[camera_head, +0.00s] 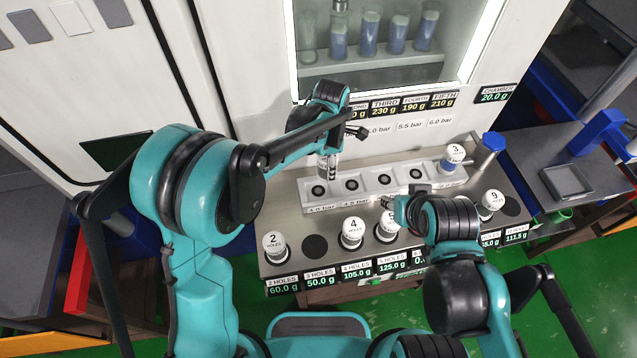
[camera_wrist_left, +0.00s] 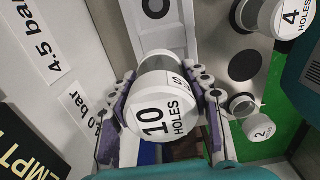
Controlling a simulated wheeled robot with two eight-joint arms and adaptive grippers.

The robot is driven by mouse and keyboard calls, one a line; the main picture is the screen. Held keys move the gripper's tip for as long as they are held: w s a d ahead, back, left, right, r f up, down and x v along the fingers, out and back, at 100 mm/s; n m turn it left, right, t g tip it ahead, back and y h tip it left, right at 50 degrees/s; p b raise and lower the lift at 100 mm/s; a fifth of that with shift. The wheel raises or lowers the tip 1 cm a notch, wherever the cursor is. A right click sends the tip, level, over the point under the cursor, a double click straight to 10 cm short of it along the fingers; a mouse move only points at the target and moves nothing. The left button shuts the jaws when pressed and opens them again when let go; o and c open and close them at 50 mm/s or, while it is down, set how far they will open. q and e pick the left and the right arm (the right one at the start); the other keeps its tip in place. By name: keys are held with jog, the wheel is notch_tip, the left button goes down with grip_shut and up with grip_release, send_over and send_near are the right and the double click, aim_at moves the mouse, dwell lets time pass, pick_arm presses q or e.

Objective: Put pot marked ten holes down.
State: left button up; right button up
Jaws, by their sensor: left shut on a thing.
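The pot marked ten holes (camera_wrist_left: 160,105) is white, with its lettered lid facing the left wrist camera. My left gripper (camera_head: 330,150) is shut around its sides. In the head view it is near the left end of the pale rack (camera_head: 366,186); only a small white part of the pot shows below the gripper. I cannot tell whether the pot touches the rack. My right gripper (camera_head: 388,203) is over the bench near the pot marked five (camera_head: 387,230); its finger opening is too small to tell.
Pots two (camera_head: 273,243), four (camera_head: 352,233) and nine (camera_head: 490,204) stand along the front of the bench. Pot three (camera_head: 453,157) is at the rack's right end. Dark round spots are bare at three holes (camera_head: 315,247) and far right (camera_head: 509,205). A blue-capped post (camera_head: 493,141) stands behind.

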aim_at(319, 175)
pick_arm(q)
jog(key=a+f, duration=0.1)
jog(key=s+a+f, duration=0.1)
jog(key=shift+s+a, duration=0.3)
notch_tip(319, 175, down, 4)
jog(key=shift+f+b, duration=0.1)
jog(key=shift+b, duration=0.5)
jog(key=o, duration=1.3)
